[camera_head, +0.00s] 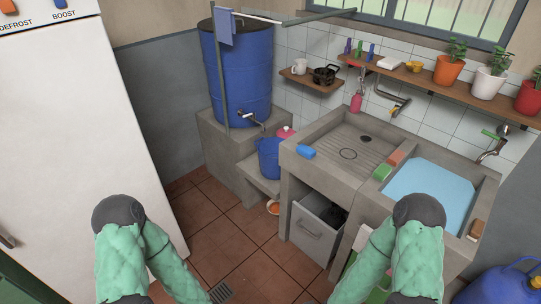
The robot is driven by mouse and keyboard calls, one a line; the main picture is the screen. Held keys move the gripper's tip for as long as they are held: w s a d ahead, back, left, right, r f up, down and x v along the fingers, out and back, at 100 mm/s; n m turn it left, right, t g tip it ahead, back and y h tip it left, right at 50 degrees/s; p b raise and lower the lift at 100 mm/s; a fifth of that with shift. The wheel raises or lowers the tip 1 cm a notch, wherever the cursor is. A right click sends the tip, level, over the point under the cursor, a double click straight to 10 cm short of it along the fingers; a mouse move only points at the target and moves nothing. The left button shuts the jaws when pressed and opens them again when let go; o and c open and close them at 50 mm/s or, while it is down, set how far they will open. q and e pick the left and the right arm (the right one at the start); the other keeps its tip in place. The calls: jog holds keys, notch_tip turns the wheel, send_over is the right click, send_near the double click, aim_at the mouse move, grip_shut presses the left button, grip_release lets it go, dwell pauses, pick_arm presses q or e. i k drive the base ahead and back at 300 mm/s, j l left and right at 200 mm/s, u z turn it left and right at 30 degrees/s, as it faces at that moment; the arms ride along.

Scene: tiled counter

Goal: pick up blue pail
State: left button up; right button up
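The blue pail (268,158) sits on a low concrete ledge beneath the tap of a large blue barrel, just left of the sink unit. Part of the pail is hidden behind the sink's corner. My two green-sleeved arms show in the lower left and lower right, with their forearms running down to the bottom edge. Neither gripper shows in the frame, and nothing of mine is near the pail.
The blue barrel (237,75) stands on a concrete block. The concrete sink (347,148) has an open drawer (316,232) below it. A white fridge (70,150) fills the left side. The tiled floor (228,228) in the middle is mostly clear. A blue container (508,286) is at lower right.

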aim_at(268, 148)
jog(key=i+j+u, duration=0.1)
jog(key=i, duration=0.75)
jog(key=i+j, duration=0.15)
jog(key=i, duration=0.75)
jog(key=j+u, duration=0.05)
